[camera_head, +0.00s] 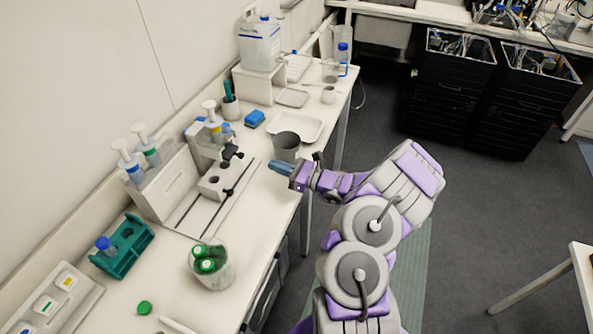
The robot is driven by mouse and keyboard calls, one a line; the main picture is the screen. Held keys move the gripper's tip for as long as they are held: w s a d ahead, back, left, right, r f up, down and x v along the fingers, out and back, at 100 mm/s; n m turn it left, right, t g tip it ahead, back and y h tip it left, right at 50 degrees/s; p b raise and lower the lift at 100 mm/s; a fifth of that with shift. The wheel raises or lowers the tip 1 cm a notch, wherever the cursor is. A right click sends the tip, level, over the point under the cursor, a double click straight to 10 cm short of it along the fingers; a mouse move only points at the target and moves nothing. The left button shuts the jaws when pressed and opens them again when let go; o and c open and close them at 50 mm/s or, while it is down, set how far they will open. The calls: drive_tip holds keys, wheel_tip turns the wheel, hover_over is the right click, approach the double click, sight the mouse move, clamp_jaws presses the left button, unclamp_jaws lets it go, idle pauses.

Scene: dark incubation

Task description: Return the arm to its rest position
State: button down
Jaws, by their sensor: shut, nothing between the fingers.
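My arm, purple and grey, is partly folded at the right of the bench. My gripper (281,167) has blue-grey fingers and is shut with nothing in it. It is above the bench's right edge, pointing left, just in front of a grey cup (287,146) in this view. I cannot tell whether the fingers touch the cup.
The white bench (258,205) runs along the left wall. It holds a beaker with green-capped tubes (211,266), a teal rack (123,246), a syringe stand (160,190) and a white tray (296,127). Black crates (449,85) stand at the back right. Dark floor is open at right.

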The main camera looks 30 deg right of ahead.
drive_tip(key=v, duration=0.5)
drive_tip(key=shift+s+a+p, duration=0.3)
drive_tip(key=shift+a+p, duration=0.05)
drive_tip(key=shift+a, duration=0.05)
drive_tip(key=s+a+r+n+g+y, duration=0.1)
drive_tip(key=a+r+n+g+y, duration=0.3)
drive_tip(key=a, duration=0.4)
drive_tip(key=s+a+r+n+g+y, duration=0.1)
drive_tip(key=a+r+n+g, duration=0.3)
drive_tip(key=a+r+n, duration=0.25)
drive_tip(key=s+a+r+n+g+h, duration=0.1)
drive_tip(key=s+a+r+n+g, duration=0.4)
drive_tip(key=s+a+n+g, duration=0.5)
drive_tip(key=s+a+n+h, duration=0.2)
drive_tip(key=s+h, duration=0.2)
drive_tip(key=s, duration=0.4)
drive_tip(key=s+a+n+h, duration=0.1)
drive_tip(key=s+n+h, duration=0.2)
drive_tip(key=s+h, duration=0.35)
drive_tip(key=s+d+n+t+h, duration=0.1)
drive_tip(key=s+d+n+h, duration=0.2)
drive_tip(key=s+d, duration=0.6)
drive_tip(key=shift+s+r+h+b, duration=0.3)
drive_tip(key=shift+s+h, duration=0.2)
drive_tip(key=shift+h, duration=0.45)
